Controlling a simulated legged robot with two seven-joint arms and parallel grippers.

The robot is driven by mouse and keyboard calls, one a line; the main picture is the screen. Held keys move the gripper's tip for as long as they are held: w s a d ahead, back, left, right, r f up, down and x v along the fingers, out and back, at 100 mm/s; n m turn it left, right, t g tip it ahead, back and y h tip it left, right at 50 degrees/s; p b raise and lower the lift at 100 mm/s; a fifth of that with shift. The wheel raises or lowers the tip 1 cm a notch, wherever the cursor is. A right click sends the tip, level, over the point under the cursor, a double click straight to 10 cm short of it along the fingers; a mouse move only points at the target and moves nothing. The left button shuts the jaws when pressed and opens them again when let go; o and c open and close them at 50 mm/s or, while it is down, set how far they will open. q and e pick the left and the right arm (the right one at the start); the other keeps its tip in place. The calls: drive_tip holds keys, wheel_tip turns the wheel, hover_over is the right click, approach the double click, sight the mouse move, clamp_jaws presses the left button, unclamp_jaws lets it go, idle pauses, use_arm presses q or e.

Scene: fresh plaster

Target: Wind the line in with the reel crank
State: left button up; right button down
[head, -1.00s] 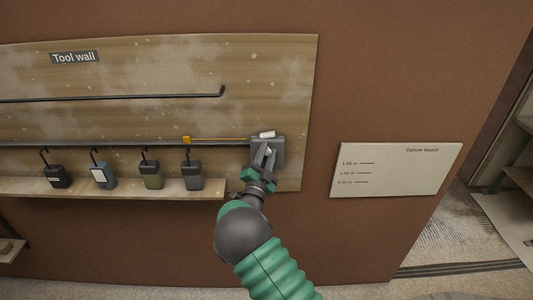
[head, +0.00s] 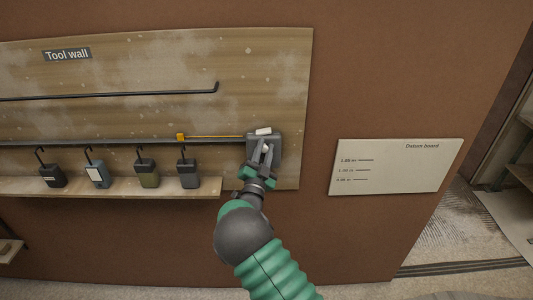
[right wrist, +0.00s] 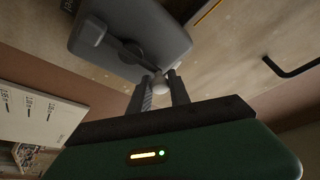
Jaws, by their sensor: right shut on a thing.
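The reel (head: 277,146) is a grey box at the right end of the dark rail on the tool wall. An orange line (head: 215,136) runs left from it to a small orange block (head: 180,137). In the right wrist view the reel body (right wrist: 165,35) carries a dark crank arm (right wrist: 120,42) ending in a pale round knob (right wrist: 160,84). My right gripper (head: 264,152) is at the front of the reel. Its fingers are shut on the crank knob, as the right wrist view (right wrist: 160,90) shows. My left gripper is not in view.
A black bar (head: 110,96) runs above the rail. A pale datum board (head: 395,166) is on the wall to the right.

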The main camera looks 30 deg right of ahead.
sight(255, 142)
drive_tip(key=shift+w+a+f+n+t+y+b, duration=0.25)
drive_tip(key=shift+a+n+t+y+b, duration=0.35)
drive_tip(key=shift+n, duration=1.15)
drive_tip(key=shift+w+a+f+n+t+y+b, duration=0.25)
drive_tip(key=shift+n+t+y+b, duration=0.65)
drive_tip(key=shift+n, duration=0.9)
drive_tip(key=shift+w+a+f+n+t+y+b, duration=0.15)
drive_tip(key=shift+w+a+n+t+y+b, duration=0.25)
drive_tip(key=shift+n+b, duration=1)
drive_tip(key=shift+s+a+n+p, duration=0.1)
drive_tip(key=shift+n+p, duration=0.2)
drive_tip(key=shift+n, duration=0.25)
drive_tip(key=c, duration=1.2)
unclamp_jaws()
drive_tip(key=shift+r, duration=0.1)
drive_tip(key=b+v, duration=0.3)
drive_tip(key=v, duration=1.3)
drive_tip(key=shift+s+f, duration=0.25)
drive_tip(key=shift+f, duration=0.2)
